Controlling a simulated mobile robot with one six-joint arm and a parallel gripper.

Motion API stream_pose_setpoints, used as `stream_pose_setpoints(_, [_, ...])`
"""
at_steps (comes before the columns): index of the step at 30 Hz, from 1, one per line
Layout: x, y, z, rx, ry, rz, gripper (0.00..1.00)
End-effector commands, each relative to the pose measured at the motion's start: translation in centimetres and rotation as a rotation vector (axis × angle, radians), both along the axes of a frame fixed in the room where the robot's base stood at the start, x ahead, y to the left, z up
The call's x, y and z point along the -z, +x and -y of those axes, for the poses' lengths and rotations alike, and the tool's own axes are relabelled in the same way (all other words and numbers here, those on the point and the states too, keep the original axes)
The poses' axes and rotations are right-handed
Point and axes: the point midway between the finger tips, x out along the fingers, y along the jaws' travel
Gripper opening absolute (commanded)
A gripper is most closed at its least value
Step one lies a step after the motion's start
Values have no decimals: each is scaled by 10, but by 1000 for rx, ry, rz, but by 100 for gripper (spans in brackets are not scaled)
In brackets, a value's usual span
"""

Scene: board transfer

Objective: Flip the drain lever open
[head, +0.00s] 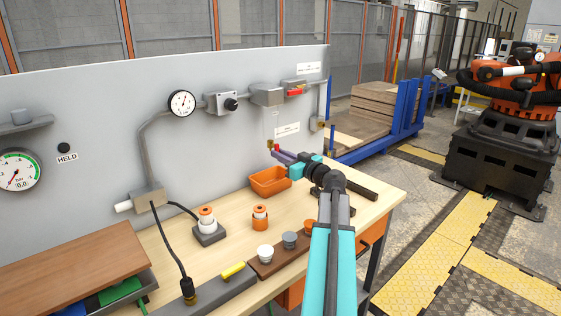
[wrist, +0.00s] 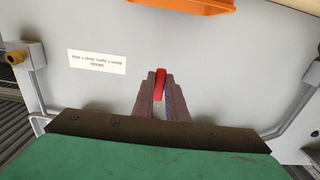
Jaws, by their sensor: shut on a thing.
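The drain lever (wrist: 160,84) is a small red handle in the wrist view, between the fingers of my gripper (wrist: 160,92). My gripper is shut on it. In the head view my gripper (head: 276,152) reaches to the grey panel, where a bit of red shows beside a brass fitting (head: 269,144). The fingers hide most of the lever, so I cannot tell its exact angle. A white drain label (wrist: 97,62) is upside down in the wrist view; it also shows in the head view (head: 287,130).
An orange bin (head: 265,187) stands on the wooden bench (head: 330,222) below the fitting. Capped posts and a black cable occupy the bench's left and front.

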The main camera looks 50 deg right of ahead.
Motion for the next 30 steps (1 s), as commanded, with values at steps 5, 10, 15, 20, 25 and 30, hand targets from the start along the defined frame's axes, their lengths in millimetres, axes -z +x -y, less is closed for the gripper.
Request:
stream_pose_setpoints(5, [1, 0, -1, -1, 28, 2, 0])
stream_pose_setpoints(10, [0, 0, -1, -1, 31, 2, 0])
stream_pose_setpoints(15, [0, 0, -1, -1, 30, 2, 21])
stream_pose_setpoints(20, [0, 0, -1, 0, 30, 2, 31])
stream_pose_setpoints(25, [0, 0, -1, 0, 29, 3, 31])
stream_pose_setpoints(30, [0, -4, -1, 1, 28, 3, 31])
